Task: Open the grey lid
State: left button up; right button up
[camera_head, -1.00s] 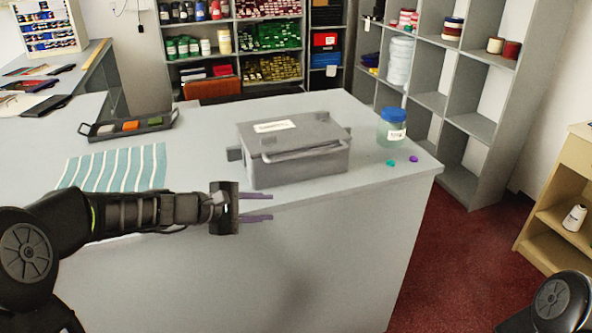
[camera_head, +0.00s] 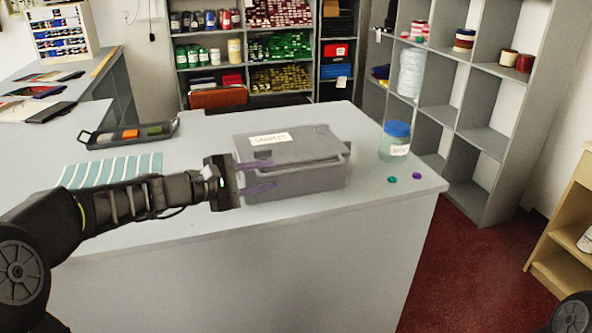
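The grey box (camera_head: 310,180) stands on the counter. Its grey lid (camera_head: 300,146) lies flat and closed on top, with a white label (camera_head: 270,139) on it. A light bar handle runs along the lid's front edge, partly hidden by my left gripper's fingers. My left gripper (camera_head: 274,177) is at the box's front left, its two purple fingers apart, one above the other, with nothing visibly held between them. I cannot tell whether the fingers touch the box. My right gripper is out of view; only a dark part of my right arm shows at the bottom right corner.
A blue-capped jar (camera_head: 395,142) stands right of the box, with a green button (camera_head: 392,180) and a purple button (camera_head: 417,176) near it. A striped cloth (camera_head: 110,171) and a dark tray (camera_head: 130,134) lie to the left. The counter's front edge (camera_head: 330,209) runs close before the box.

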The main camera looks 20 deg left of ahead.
aim_at(285, 172)
pick_arm(q)
jog(key=p+x, duration=0.1)
jog(key=x, duration=0.7)
jog(key=shift+c, duration=0.4)
grip_shut()
dwell(1.1)
